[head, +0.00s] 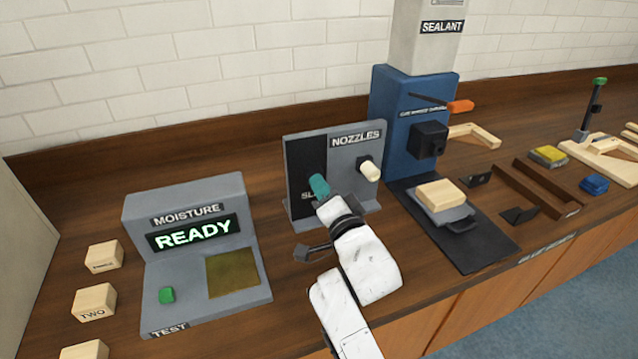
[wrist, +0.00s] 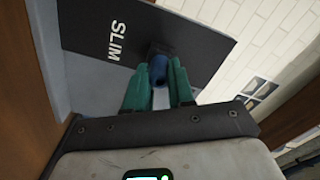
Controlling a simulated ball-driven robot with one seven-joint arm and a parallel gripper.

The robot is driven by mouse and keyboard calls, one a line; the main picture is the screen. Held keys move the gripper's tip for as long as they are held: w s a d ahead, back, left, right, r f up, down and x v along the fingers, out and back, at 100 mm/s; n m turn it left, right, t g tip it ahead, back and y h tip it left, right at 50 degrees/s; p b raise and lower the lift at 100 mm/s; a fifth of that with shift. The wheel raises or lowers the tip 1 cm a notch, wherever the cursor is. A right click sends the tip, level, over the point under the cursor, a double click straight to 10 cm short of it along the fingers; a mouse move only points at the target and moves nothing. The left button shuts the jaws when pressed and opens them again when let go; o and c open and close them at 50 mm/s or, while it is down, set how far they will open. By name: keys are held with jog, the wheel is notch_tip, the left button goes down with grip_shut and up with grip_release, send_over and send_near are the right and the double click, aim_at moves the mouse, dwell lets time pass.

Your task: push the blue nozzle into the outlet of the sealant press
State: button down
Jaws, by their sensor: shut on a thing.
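My gripper (head: 319,186) is at the black SLIM half of the nozzle rack (head: 290,213). In the wrist view its teal fingers (wrist: 158,85) are shut on the blue nozzle (wrist: 159,66), which sits between their tips against the black panel. Whether the nozzle is still seated on the rack cannot be told. In the head view the fingers hide the nozzle. The blue sealant press (head: 396,95) stands to the right of the rack. A dark block (head: 431,139) sticks out from its front; its outlet opening is not clear.
A cream nozzle (head: 369,169) sits on the rack's right half. A wooden block (head: 440,192) lies on a grey plate below the press. An orange-handled tool (head: 459,106) juts from the press. The moisture tester (head: 192,262), showing READY, stands left of the rack.

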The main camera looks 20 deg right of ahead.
jog(key=shift+s, duration=0.7)
dwell(0.6)
jog(key=shift+s, duration=1.1)
jog(key=shift+s, duration=0.1)
